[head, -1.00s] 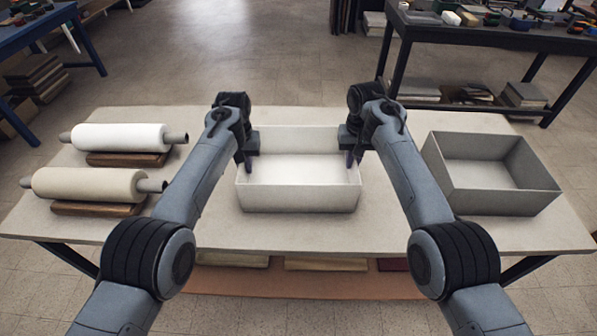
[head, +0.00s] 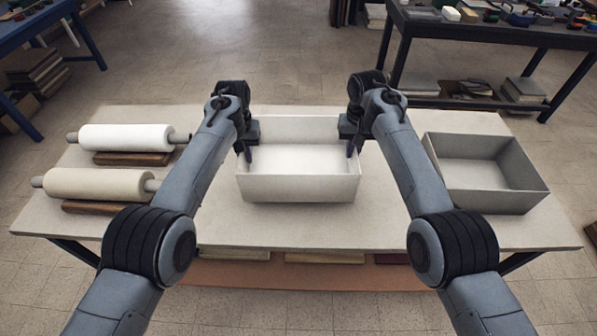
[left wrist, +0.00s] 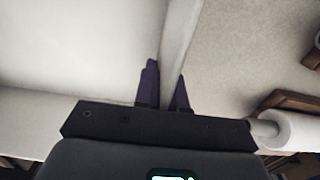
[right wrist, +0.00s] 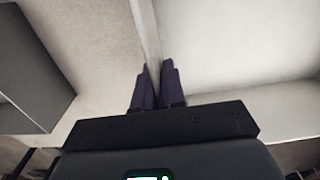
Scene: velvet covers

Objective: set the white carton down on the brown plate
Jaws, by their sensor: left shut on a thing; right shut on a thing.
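The white carton (head: 300,188) is an open-topped box at the middle of the table. My left gripper (head: 248,152) is shut on its left wall and my right gripper (head: 349,149) on its right wall. In the left wrist view the fingers (left wrist: 164,90) straddle the carton's wall (left wrist: 178,45). In the right wrist view the fingers (right wrist: 157,88) straddle the opposite wall (right wrist: 146,30). The carton is level and seems raised slightly; the gap beneath it is hard to judge. I cannot make out a brown plate on the table.
A grey open box (head: 486,190) stands on the table (head: 210,226) to the right. Two rolls, one white (head: 125,137) and one cream (head: 95,184), rest on brown wooden supports at the left. Bare tabletop lies between these and the carton.

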